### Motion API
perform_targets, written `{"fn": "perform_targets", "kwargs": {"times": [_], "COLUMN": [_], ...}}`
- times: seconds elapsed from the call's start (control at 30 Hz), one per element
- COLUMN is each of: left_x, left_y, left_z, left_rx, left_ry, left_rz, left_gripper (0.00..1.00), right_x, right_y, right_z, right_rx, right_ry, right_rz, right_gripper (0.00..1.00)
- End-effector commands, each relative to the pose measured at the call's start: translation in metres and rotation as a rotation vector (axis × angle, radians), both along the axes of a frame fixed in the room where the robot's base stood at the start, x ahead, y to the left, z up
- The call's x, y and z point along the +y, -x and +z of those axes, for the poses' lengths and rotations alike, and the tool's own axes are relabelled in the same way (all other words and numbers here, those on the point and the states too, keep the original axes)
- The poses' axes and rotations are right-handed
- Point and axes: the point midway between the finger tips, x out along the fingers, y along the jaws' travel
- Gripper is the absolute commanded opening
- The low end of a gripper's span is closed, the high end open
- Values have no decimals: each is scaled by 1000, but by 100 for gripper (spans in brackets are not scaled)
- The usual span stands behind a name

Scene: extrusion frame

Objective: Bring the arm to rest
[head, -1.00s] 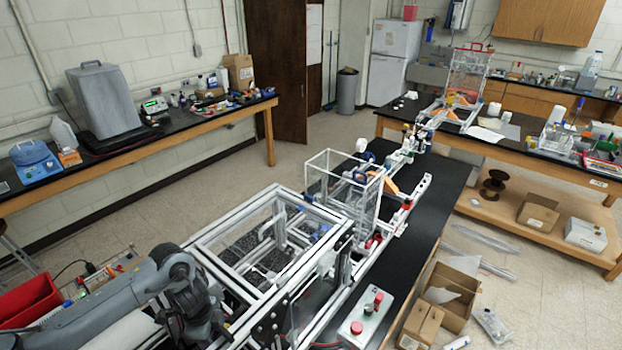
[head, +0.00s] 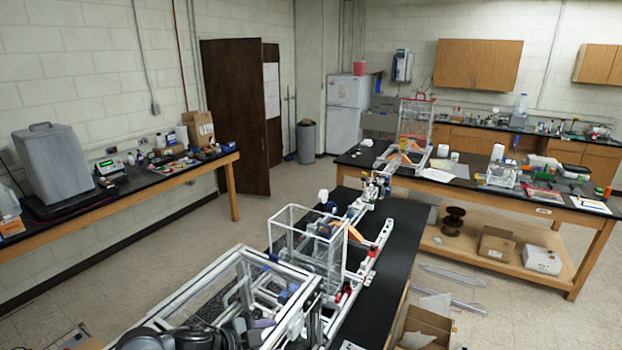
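Dark grey parts of my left arm show at the bottom edge of the head view, over the near end of the aluminium extrusion frame (head: 203,290). They are cut off by the picture edge. Small grey parts at their right end may belong to my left gripper, but I cannot make out its fingertips or whether they hold anything. I cannot tell whether the arm touches the frame. My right arm and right gripper are not in view.
A clear box frame (head: 308,240) and a rail assembly stand on the black bench (head: 398,260) beyond the extrusion frame. A side bench (head: 190,172) is at the left. A wooden table (head: 560,207) stands at the right. An open cardboard box (head: 425,325) is on the floor.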

Motion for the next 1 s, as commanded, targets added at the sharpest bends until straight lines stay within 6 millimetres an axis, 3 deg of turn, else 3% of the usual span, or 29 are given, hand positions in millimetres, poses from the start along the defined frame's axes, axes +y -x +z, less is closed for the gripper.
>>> {"fn": "perform_targets", "kwargs": {"times": [0.03,0.13,0.23,0.33,0.47,0.57,0.8,1.0], "left_x": [-17,-38,-44,-35,-14,5,67,105], "left_y": [10,24,40,54,78,111,221,305], "left_z": [-5,-8,-9,-13,-29,-56,-114,-137], "left_rx": [-9,-36,-36,-12,54,135,413,622], "left_ry": [34,103,174,226,255,238,153,76], "left_rz": [17,97,218,345,501,613,905,1068], "left_gripper": [54,54,54,54,54,54,54,54], "right_x": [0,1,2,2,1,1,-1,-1], "right_y": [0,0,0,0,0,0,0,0], "right_z": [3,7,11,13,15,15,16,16], "right_rx": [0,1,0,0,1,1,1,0], "right_ry": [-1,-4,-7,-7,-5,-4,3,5], "right_rz": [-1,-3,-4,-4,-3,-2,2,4], "right_gripper": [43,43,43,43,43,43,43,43]}}
